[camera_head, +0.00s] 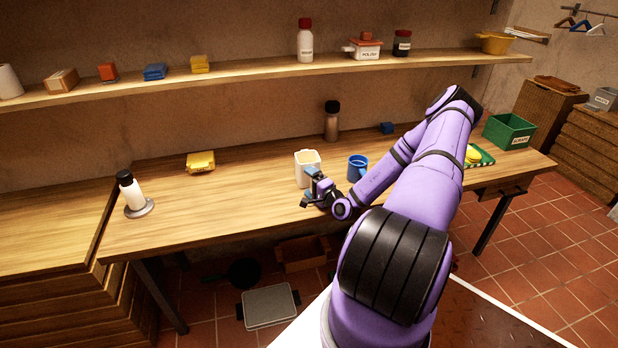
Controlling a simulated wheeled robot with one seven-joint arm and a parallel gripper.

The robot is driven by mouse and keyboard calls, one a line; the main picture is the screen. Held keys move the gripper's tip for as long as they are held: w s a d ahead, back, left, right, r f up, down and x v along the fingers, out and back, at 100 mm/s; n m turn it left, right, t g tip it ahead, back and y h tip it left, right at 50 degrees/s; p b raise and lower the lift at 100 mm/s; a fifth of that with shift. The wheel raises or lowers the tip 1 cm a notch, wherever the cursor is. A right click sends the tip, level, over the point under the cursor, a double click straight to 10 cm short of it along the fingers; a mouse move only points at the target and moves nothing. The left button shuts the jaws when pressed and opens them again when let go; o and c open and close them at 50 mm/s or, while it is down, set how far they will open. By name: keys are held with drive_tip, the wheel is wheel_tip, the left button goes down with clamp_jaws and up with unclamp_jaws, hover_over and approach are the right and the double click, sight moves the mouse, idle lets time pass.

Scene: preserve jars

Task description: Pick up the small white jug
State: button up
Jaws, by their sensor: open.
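The small white jug (304,162) stands upright on the wooden table (240,215), near its middle. My gripper (308,191) is low over the table, just in front of the jug on the near side. Its jaws are open and nothing shows between them. The gripper covers the lower right part of the jug. I cannot tell whether the gripper touches the jug.
A blue mug (357,166) stands close to the right of the jug. A dark-capped bottle (332,121) stands behind. A wall shelf (250,73) runs above.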

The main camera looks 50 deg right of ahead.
drive_tip(key=c, duration=0.7)
drive_tip(key=shift+c, duration=0.2)
drive_tip(key=shift+r, duration=0.15)
drive_tip(key=shift+r, duration=0.55)
drive_tip(key=shift+s+r, duration=0.25)
drive_tip(key=shift+r, duration=0.3)
drive_tip(key=shift+s+r, duration=0.2)
drive_tip(key=shift+r, duration=0.35)
drive_tip(key=s+a+r, duration=0.1)
drive_tip(key=s, duration=1.4)
drive_tip(key=shift+a+r, duration=0.2)
drive_tip(key=shift+o, duration=1)
drive_tip(key=shift+c, duration=1.1)
